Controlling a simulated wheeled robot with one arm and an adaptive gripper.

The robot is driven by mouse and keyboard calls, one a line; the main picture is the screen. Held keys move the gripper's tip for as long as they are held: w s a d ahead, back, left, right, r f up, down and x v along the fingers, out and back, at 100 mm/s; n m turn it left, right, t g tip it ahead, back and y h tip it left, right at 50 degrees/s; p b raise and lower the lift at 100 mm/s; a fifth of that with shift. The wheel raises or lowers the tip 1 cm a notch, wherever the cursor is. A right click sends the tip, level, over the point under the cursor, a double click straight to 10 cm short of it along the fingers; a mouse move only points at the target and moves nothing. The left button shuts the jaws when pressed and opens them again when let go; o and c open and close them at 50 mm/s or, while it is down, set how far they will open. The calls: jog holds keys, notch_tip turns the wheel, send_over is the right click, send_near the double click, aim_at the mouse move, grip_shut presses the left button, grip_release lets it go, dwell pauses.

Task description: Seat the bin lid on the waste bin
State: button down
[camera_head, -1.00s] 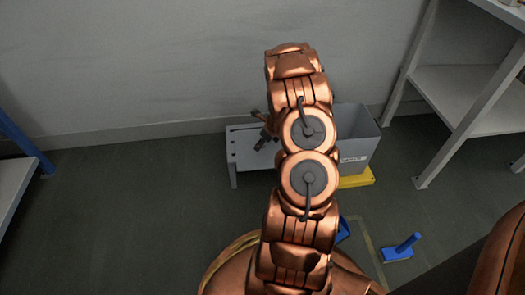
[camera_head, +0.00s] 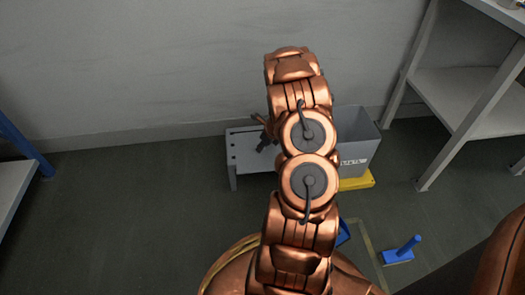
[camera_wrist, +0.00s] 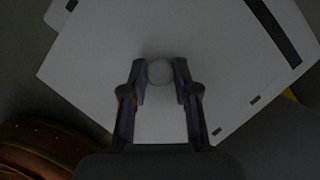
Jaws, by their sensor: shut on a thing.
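The grey waste bin (camera_head: 362,150) stands in the head view just right of my arm, which hides its left part. Its visible top looks open. My gripper (camera_wrist: 159,82) is shut on a round pale knob (camera_wrist: 159,70), which I take for the bin lid's handle. A pale flat surface (camera_wrist: 110,60) spreads below the fingers; where lid ends and bench begins is hard to tell. In the head view my gripper (camera_head: 266,138) shows partly, over the low grey bench and left of the bin. The lid is not clearly visible there.
The low bench (camera_head: 241,160) stands near the wall. A yellow base (camera_head: 357,182) lies under the bin. A grey shelf (camera_head: 455,95) rises at right. A blue-handled object (camera_head: 400,252) lies on the floor at lower right. Floor at left is clear.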

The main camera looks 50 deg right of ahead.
aim_at(262, 156)
jog(key=shift+r, duration=0.1)
notch_tip(262, 156, up, 4)
jog(key=p, duration=0.3)
jog(key=shift+r, duration=0.15)
jog(key=shift+s+a+f, duration=0.2)
jog(key=shift+s+a, duration=0.25)
jog(key=shift+a, duration=0.2)
jog(key=shift+s+a+f, duration=0.15)
jog(key=shift+s+a, duration=0.3)
jog(key=shift+a, duration=0.15)
jog(key=shift+s+a, duration=0.15)
jog(key=shift+s, duration=0.15)
jog(key=s+a+r, duration=0.1)
jog(key=s+a, duration=0.6)
jog(key=a, duration=0.2)
jog(key=shift+s+a+r, duration=0.15)
jog(key=shift+s, duration=0.2)
